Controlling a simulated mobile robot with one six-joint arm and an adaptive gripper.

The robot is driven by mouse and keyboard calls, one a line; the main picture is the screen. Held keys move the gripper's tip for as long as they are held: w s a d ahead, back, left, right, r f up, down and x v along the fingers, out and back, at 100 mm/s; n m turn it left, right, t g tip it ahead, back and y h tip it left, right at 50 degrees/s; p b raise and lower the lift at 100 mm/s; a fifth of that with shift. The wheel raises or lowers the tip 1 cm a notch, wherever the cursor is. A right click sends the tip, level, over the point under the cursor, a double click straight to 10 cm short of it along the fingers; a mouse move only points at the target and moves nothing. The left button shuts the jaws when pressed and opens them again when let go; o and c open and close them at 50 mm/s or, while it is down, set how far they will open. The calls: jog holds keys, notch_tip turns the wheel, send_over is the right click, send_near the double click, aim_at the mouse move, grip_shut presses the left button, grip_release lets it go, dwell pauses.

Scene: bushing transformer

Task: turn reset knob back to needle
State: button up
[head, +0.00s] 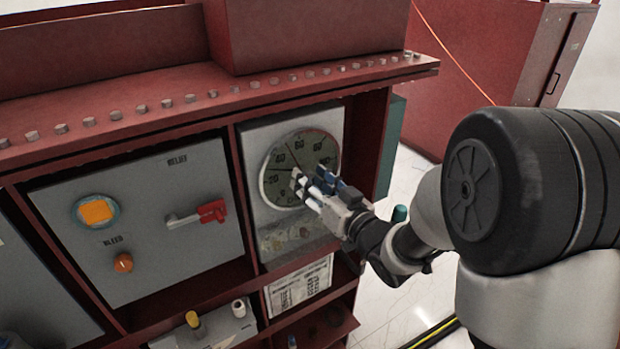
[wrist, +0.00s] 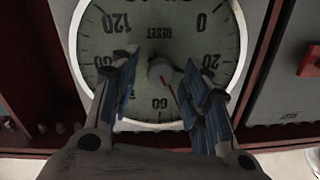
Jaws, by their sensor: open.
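The small grey reset knob (wrist: 159,69) is at the centre. A thin red needle (wrist: 172,92) runs from it down and to the right. My gripper (wrist: 158,72) is open, one blue-padded finger on each side of the knob. I cannot tell whether either finger touches it.
A red frame post (head: 366,145) stands close right of the gauge. A paper label (head: 299,285) hangs below.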

jog(key=shift+c, duration=0.2)
grip_shut()
jog(key=shift+n+b, duration=0.3)
jog(key=shift+b, duration=0.3)
jog(key=n+b, duration=0.8)
jog(key=b, duration=0.2)
jog(key=shift+r, duration=0.1)
dwell(0.4)
jog(key=shift+o, duration=0.2)
grip_release()
